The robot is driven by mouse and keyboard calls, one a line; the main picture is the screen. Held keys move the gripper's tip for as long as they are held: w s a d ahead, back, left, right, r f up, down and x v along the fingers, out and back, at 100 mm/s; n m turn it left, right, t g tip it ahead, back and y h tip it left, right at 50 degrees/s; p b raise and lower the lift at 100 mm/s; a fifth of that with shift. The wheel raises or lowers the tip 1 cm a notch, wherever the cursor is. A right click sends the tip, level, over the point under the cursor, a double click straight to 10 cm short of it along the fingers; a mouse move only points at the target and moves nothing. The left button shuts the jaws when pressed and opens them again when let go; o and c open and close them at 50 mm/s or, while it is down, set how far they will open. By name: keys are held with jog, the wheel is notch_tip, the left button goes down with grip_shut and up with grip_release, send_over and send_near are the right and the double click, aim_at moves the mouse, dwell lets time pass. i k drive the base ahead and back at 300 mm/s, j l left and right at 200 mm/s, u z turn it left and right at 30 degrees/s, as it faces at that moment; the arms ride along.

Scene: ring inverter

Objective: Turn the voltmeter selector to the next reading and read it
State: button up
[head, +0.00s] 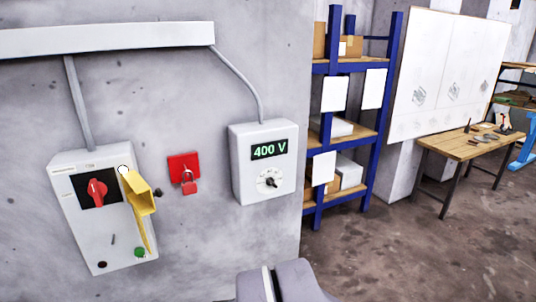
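The voltmeter (265,185) is a pale grey box on the wall in the middle of the head view. Its dark display (269,149) reads "400 V" in green. A grey rounded part (285,283) at the bottom edge, with a pale stripe, looks like part of my own body. My gripper's fingers are not visible, and nothing is seen touching the selector.
Left of the voltmeter, a red padlock (189,183) hangs at a red plate. A switch box (80,220) has a red rotary handle (97,192) and a yellow hinged piece (139,193). Blue shelving (390,90) and a wooden table (455,148) stand right. Floor between is clear.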

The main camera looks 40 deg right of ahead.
aim_at(270, 181)
jog(key=i+j+z, duration=0.15)
jog(key=z, duration=0.2)
jog(key=i+j+z, duration=0.2)
jog(key=z, duration=0.2)
jog(key=i+j+z, duration=0.15)
jog(key=z, duration=0.2)
jog(key=j, duration=0.1)
